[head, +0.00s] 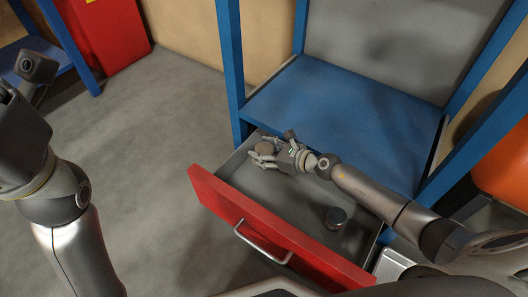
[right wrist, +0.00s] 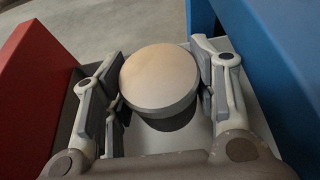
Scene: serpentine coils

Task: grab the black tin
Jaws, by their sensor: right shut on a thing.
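A dark round tin (head: 336,217) stands upright in the open drawer, toward its right end, with a greyish top. My right gripper (head: 264,153) is in the drawer's left part, apart from that tin. It is shut on another round can (head: 265,148) with a tan top. In the right wrist view this tan-topped can (right wrist: 160,77) sits between the two fingers of the gripper (right wrist: 160,90), and its grey side and dark shadow show below the lid. My left arm shows at the left edge, but its fingers are out of the picture.
The red-fronted drawer (head: 270,240) is pulled out below a blue shelf (head: 340,105). Blue posts (head: 230,62) rise around it. An orange thing (head: 503,165) stands at the right. The floor (head: 150,140) to the left is clear.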

